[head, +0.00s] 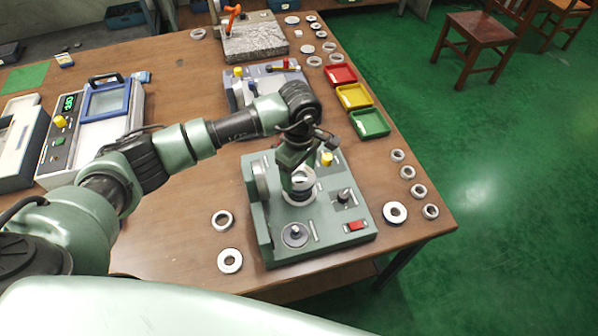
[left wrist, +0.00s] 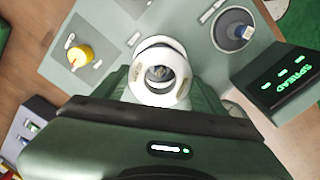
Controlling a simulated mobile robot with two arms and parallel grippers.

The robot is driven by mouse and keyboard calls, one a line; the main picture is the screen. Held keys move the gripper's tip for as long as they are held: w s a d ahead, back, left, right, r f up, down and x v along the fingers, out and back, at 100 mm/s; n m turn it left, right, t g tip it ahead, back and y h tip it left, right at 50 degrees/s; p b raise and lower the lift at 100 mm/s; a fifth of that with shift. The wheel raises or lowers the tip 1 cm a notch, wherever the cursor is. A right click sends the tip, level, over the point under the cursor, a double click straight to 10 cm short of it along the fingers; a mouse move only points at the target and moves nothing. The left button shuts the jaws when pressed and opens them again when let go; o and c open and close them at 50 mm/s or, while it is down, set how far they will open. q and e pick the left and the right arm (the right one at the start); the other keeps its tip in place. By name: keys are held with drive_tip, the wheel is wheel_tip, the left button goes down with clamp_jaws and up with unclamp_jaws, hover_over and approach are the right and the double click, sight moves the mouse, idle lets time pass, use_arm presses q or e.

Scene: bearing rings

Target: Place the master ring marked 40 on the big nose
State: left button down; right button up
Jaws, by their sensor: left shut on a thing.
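My left gripper (head: 299,180) points down over the middle of the green bench fixture (head: 345,233). It is shut on a pale metal ring (left wrist: 160,94), low over a round light seat (head: 299,198). In the left wrist view, something grey and metallic shows through the ring's hole, and a second white rim shows behind the ring. I cannot tell whether the ring is around the nose or just above it. No number is readable on the ring.
Coloured trays (head: 369,122) stand behind right.

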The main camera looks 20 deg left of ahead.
sight(299, 182)
use_arm(q)
drive_tip(key=shift+f, duration=0.1)
drive_tip(key=shift+f+b, duration=0.7)
drive_tip(key=shift+b, duration=0.15)
drive_tip(key=shift+f+b, duration=0.3)
drive_tip(key=shift+f, duration=0.05)
drive_tip(key=shift+f+b, duration=1.15)
drive_tip(key=shift+c, duration=0.3)
unclamp_jaws()
drive_tip(key=shift+r, duration=0.4)
wheel_tip(299, 182, up, 7)
drive_tip(key=shift+r+b, duration=0.1)
drive_tip(key=shift+b, duration=0.95)
